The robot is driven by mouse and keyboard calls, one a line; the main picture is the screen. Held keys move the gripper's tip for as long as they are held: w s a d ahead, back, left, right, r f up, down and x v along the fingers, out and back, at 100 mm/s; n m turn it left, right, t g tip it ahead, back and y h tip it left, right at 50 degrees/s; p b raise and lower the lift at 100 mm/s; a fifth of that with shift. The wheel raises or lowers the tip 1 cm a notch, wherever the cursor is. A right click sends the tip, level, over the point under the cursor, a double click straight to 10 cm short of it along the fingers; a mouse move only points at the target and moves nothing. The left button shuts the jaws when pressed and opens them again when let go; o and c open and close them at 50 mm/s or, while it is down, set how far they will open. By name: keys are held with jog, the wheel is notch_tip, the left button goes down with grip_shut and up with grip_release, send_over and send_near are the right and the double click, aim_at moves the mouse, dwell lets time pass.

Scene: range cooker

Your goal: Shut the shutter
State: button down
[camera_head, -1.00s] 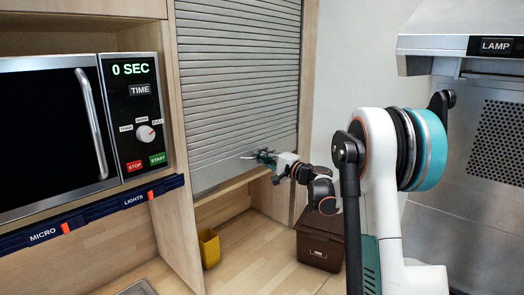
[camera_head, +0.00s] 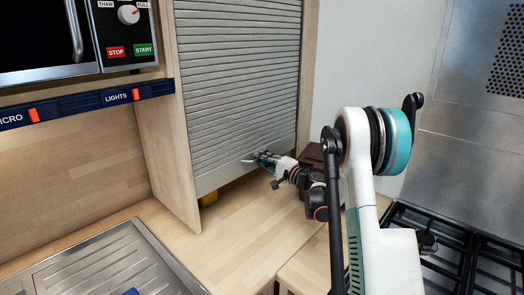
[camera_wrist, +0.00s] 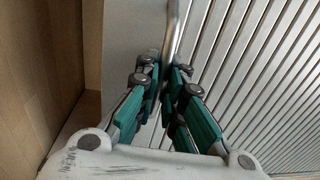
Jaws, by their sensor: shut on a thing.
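The grey slatted shutter (camera_head: 235,80) hangs most of the way down the wooden cabinet opening in the head view. A low gap shows between its bottom bar (camera_head: 215,177) and the worktop. A thin metal handle (camera_head: 248,160) sits on the bottom bar; it also shows in the wrist view (camera_wrist: 176,28) as a rod running up from between the fingers. My gripper (camera_head: 264,158) is at the bottom bar, shut on the handle. In the wrist view my gripper (camera_wrist: 168,75) has its fingers drawn together around the rod, in front of the slats (camera_wrist: 255,70). The exact finger contact is partly hidden.
A yellow container (camera_head: 208,199) shows partly under the shutter's left end. A dark brown box (camera_head: 312,155) stands right of the cabinet, behind my arm. The worktop (camera_head: 235,225) before the shutter is clear. A sink drainer (camera_head: 95,265) lies left, a gas hob (camera_head: 460,245) right.

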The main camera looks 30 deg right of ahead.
notch_tip(320, 180, down, 9)
jog(key=b, duration=0.4)
jog(key=shift+f, duration=0.2)
jog(key=c, duration=1.7)
grip_release()
jog(key=shift+s, duration=0.1)
jog(key=v, duration=1.2)
jog(key=shift+o, duration=0.2)
